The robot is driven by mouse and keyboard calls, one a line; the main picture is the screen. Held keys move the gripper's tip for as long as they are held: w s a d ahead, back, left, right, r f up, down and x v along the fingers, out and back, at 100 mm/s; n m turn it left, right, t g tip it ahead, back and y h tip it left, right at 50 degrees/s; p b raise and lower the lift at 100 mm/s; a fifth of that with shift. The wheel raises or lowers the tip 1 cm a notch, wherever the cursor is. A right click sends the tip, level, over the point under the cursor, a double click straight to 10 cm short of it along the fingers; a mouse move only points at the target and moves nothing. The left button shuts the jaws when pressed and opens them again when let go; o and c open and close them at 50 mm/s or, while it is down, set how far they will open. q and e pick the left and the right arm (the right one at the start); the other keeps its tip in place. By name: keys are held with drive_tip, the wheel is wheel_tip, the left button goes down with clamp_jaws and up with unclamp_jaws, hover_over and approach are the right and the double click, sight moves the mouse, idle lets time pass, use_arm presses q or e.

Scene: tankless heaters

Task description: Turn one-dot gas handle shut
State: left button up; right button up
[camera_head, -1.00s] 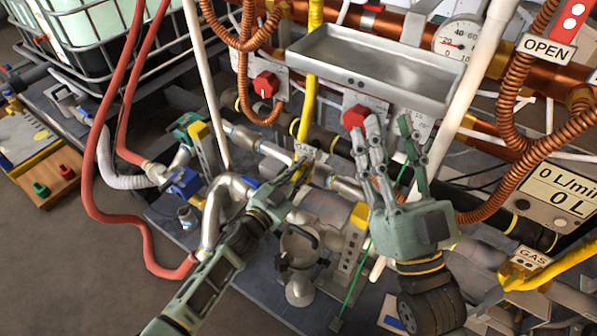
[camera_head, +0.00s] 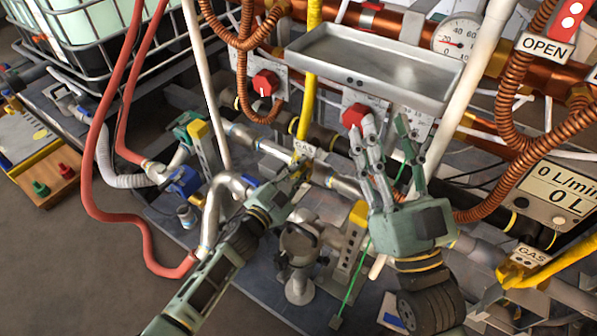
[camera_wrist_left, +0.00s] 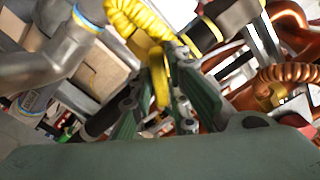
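A yellow handle (camera_wrist_left: 159,82) stands between the fingers of my left gripper (camera_wrist_left: 160,95) in the left wrist view. In the head view my left gripper (camera_head: 301,170) is at the yellow fitting below the left GAS label (camera_head: 304,149). Its fingers cover most of the handle, and I cannot tell whether they press on it. No dot mark on this handle is readable. A yellow corrugated hose (camera_wrist_left: 140,22) curves above the handle. My right gripper (camera_head: 388,150) is open and empty, its fingers apart, below the grey tray.
A red knob (camera_head: 354,116) is close to my right gripper's fingers; contact is unclear. Another red knob (camera_head: 265,83) is further left. A grey tray (camera_head: 375,62) hangs above. A second GAS label (camera_head: 529,254) is at right. Pipes and hoses crowd the space.

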use_arm(q)
drive_tip(key=o, duration=0.3)
drive_tip(key=shift+a, duration=0.15)
drive_tip(key=shift+s, duration=0.1)
drive_tip(key=v, duration=1.1)
drive_tip(key=shift+s+a, duration=0.25)
